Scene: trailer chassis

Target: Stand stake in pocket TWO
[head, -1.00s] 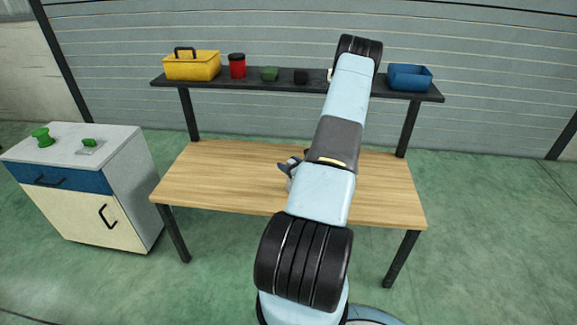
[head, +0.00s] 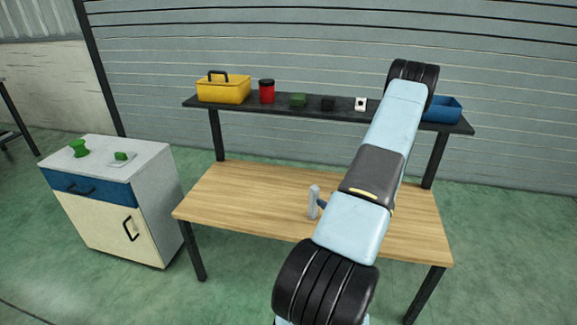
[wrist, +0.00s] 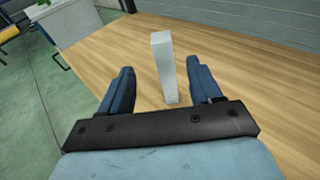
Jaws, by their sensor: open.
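A pale grey upright bar (wrist: 162,65), which looks like the stake, stands on the wooden table. In the head view it shows (head: 313,202) just left of my arm. My gripper (wrist: 162,82) is open, with its two blue fingers on either side of the bar. A gap shows between the bar and each finger in the wrist view. In the head view my arm hides most of the gripper; only a bit of dark blue finger shows beside the bar. No trailer chassis or pocket marked TWO can be made out in either view.
The wooden table (head: 245,200) is otherwise clear where visible. A dark shelf (head: 240,104) behind it holds a yellow toolbox (head: 223,91), a red can (head: 266,92), small blocks and a blue bin (head: 444,110). A cabinet (head: 95,215) with green items stands left.

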